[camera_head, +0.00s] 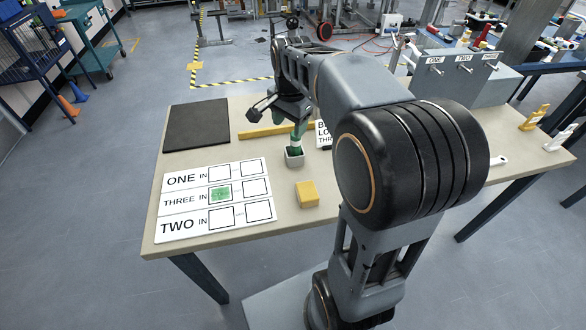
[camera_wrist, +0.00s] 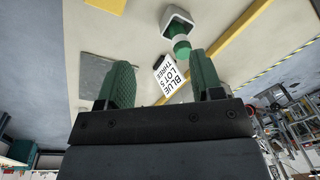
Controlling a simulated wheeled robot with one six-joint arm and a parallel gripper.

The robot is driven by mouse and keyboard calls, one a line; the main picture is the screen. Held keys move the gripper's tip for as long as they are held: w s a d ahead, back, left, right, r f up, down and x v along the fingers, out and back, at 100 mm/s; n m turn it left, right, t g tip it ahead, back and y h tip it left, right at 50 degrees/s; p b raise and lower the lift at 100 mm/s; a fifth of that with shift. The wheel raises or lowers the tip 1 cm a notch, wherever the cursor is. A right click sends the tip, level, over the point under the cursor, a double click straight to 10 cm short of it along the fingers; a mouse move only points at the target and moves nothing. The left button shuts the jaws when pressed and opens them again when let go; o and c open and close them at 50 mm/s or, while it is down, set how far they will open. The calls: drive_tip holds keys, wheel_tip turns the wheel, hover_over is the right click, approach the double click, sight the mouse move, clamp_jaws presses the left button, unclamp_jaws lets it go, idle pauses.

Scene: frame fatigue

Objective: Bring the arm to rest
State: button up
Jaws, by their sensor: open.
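My arm reaches from the right over the tan table (camera_head: 235,110). My gripper (camera_head: 283,108) is above the back part of the table; in the wrist view its two green textured fingers (camera_wrist: 162,82) are apart with nothing between them. A green-handled tool (camera_head: 299,131) stands in a small grey cup (camera_head: 294,160) below the gripper. The tool (camera_wrist: 181,46) and cup (camera_wrist: 177,17) also show beyond the fingertips in the wrist view, apart from them. My forearm hides part of the table.
A white board (camera_head: 180,209) has rows ONE, THREE, TWO and a green mark in THREE's first box. A dark mat (camera_head: 197,126), yellow block (camera_head: 307,194) and yellow bar (camera_head: 255,133) lie nearby. A "BLUE LOT 5 THREE" card (camera_wrist: 168,78) is partly hidden. Grey labelled boxes (camera_head: 460,85) stand right.

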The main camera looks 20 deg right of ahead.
drive_tip(key=s+a+f+n+t, duration=0.1)
drive_tip(key=s+a+f+n, duration=0.2)
drive_tip(key=s+n, duration=0.35)
drive_tip(key=s+a+f+n+t, duration=0.1)
drive_tip(key=s+a+f+n, duration=0.15)
drive_tip(key=s+n, duration=0.45)
drive_tip(key=shift+m, duration=0.35)
drive_tip(key=p+v, duration=0.4)
drive_tip(key=shift+a+r, duration=0.1)
drive_tip(key=shift+r, duration=0.2)
